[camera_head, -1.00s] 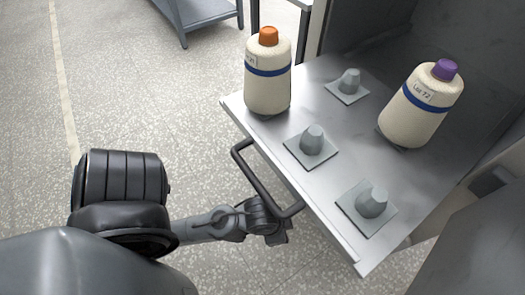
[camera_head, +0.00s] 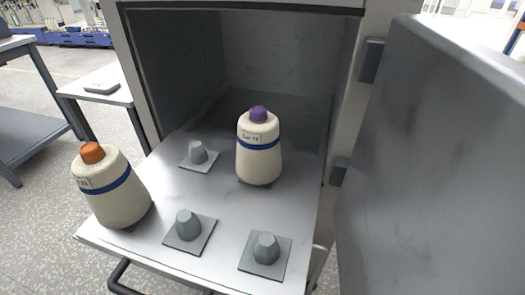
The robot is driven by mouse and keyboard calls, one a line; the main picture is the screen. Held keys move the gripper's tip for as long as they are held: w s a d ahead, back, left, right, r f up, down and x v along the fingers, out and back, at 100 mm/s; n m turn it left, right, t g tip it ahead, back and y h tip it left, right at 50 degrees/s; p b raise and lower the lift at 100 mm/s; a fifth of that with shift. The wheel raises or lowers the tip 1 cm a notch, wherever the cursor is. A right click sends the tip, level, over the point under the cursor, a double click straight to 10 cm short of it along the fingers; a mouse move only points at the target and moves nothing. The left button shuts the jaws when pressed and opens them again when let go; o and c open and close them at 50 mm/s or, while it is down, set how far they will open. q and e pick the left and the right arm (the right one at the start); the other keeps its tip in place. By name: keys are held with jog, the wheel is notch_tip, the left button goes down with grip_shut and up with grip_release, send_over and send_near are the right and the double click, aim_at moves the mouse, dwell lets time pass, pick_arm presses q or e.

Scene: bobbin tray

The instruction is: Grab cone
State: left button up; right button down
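Two cream yarn cones with blue bands stand on the metal tray (camera_head: 225,238). The cone with the orange top (camera_head: 110,190) is at the tray's left front edge. The cone with the purple top (camera_head: 258,150) stands further back, right of the middle, in front of the cabinet opening. Three grey pegs on square bases are bare: one at the back left (camera_head: 198,153), one at the front middle (camera_head: 188,225) and one at the front right (camera_head: 266,248). Neither of my grippers shows in this view.
The tray sticks out of an open metal cabinet (camera_head: 185,70). Its open door (camera_head: 430,150) fills the right side. A black handle (camera_head: 120,278) runs along the tray's front. A small side table (camera_head: 105,88) and a grey cart (camera_head: 30,120) stand at the left.

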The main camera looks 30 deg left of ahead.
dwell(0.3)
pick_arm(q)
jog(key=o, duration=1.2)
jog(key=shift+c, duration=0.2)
